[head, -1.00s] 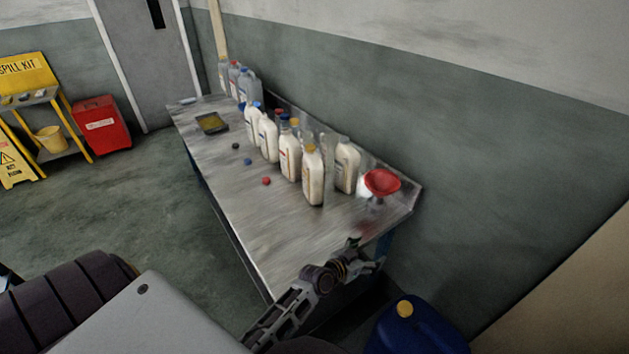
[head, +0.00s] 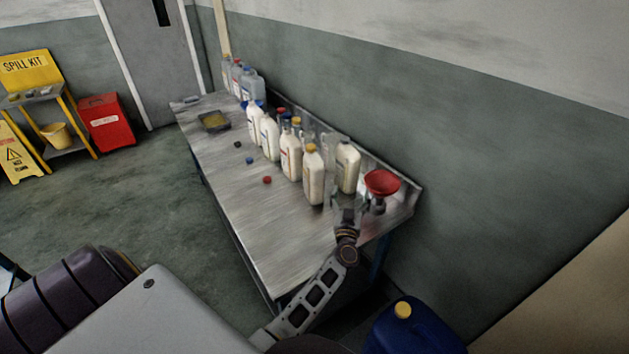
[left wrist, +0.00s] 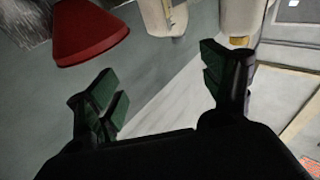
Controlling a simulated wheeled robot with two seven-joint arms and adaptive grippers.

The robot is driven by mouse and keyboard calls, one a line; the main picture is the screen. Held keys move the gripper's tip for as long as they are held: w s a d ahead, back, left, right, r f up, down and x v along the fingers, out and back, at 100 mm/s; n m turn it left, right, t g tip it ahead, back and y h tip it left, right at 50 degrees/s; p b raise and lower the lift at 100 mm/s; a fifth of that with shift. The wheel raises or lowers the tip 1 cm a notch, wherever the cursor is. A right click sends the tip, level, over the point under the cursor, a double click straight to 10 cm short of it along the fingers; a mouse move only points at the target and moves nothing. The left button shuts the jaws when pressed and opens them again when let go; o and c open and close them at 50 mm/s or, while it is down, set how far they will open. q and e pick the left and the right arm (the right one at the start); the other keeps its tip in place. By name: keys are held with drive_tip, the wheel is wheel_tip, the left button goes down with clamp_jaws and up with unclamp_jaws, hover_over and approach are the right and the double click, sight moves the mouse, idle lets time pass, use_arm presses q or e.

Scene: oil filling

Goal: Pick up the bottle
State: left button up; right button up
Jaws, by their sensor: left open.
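Several white bottles stand upright in a row on the metal table. The nearest is a yellow-capped bottle (head: 313,180), with another white bottle (head: 347,168) behind it to the right. My left gripper (head: 346,216) is at the near end of the table, between the nearest bottles and a red funnel (head: 382,184). In the left wrist view its fingers (left wrist: 168,88) are spread with nothing between them. Parts of two white bottles (left wrist: 163,14) show beyond the fingers, cut off by the top edge. The funnel (left wrist: 90,35) shows at upper left. My right gripper is not in view.
The metal table (head: 240,215) has clear room along its front side. Loose caps, including a red cap (head: 267,180), and a dark tray (head: 215,121) lie on it. A wall runs behind it. A blue container (head: 415,330) with a yellow cap stands near its close end.

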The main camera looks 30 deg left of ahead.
use_arm(q)
drive_tip(key=s+a+f+n+g+y, duration=0.1)
drive_tip(key=a+f+n+g+y, duration=0.1)
drive_tip(key=a+n+g+y, duration=0.4)
drive_tip(key=shift+s+a+f+g+y, duration=0.15)
drive_tip(key=shift+s+a+g+y, duration=0.3)
drive_tip(key=shift+g, duration=0.55)
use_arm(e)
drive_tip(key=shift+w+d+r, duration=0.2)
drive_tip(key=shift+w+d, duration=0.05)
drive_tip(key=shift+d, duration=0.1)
use_arm(q)
drive_tip(key=shift+w, duration=0.1)
